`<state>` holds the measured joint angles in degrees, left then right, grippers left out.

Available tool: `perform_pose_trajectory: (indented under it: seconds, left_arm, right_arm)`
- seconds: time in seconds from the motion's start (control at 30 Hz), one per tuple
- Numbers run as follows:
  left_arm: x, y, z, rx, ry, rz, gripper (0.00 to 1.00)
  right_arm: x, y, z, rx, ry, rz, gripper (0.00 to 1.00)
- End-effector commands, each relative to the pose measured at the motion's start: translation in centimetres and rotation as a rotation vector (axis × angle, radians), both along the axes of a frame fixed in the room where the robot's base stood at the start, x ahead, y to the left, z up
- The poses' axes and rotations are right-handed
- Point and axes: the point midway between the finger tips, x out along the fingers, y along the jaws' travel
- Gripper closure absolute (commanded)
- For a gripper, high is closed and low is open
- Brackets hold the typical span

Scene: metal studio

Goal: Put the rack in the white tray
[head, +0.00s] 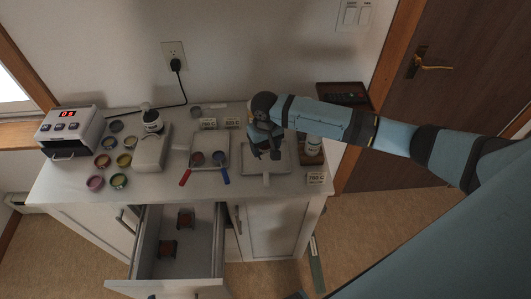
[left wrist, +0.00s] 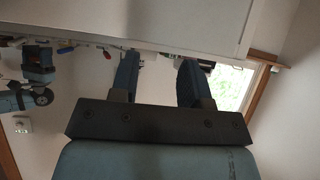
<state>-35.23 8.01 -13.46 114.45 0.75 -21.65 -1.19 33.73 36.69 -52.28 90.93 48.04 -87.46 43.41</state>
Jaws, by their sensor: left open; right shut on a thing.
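My right gripper (head: 266,150) is low over the right-hand white tray (head: 283,166) on the counter. It is shut on a small dark thing, taken to be the rack, mostly hidden by the fingers and hard to tell from them. I cannot tell whether it touches the tray floor. My left gripper (left wrist: 158,75) shows in the left wrist view, open and empty, apart from the tray. The right gripper also shows at the left of that view (left wrist: 38,65).
A second white tray (head: 208,140) holds red- and blue-handled tools. Several coloured round dishes (head: 119,181) and a box with a red display (head: 73,128) stand at the left.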

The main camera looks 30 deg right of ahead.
Motion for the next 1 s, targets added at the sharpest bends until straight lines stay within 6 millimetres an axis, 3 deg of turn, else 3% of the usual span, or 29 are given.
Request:
perform_pose_trajectory:
  seconds: [0.27,0.63,0.67,0.77,1.0]
  left_arm:
    - [0.0,0.0,-0.1,0.001,0.002,0.0,0.57]
    - [-0.1,0.0,-0.2,0.002,0.006,0.0,0.57]
    - [-0.1,0.0,-0.2,0.002,0.006,0.0,0.57]
    - [-0.1,0.0,-0.2,0.001,0.005,0.0,0.57]
    - [0.0,0.0,0.0,0.001,0.003,0.0,0.57]
  right_arm:
    - [0.0,-0.1,-3.7,-0.002,0.001,0.0,0.6]
    - [0.0,0.0,-4.2,-0.001,0.001,0.0,0.6]
    - [0.0,0.0,-4.2,-0.001,0.0,0.0,0.34]
    - [0.0,0.0,-4.2,-0.001,0.0,0.0,0.11]
    - [0.0,0.0,-4.2,-0.001,0.001,0.0,0.11]
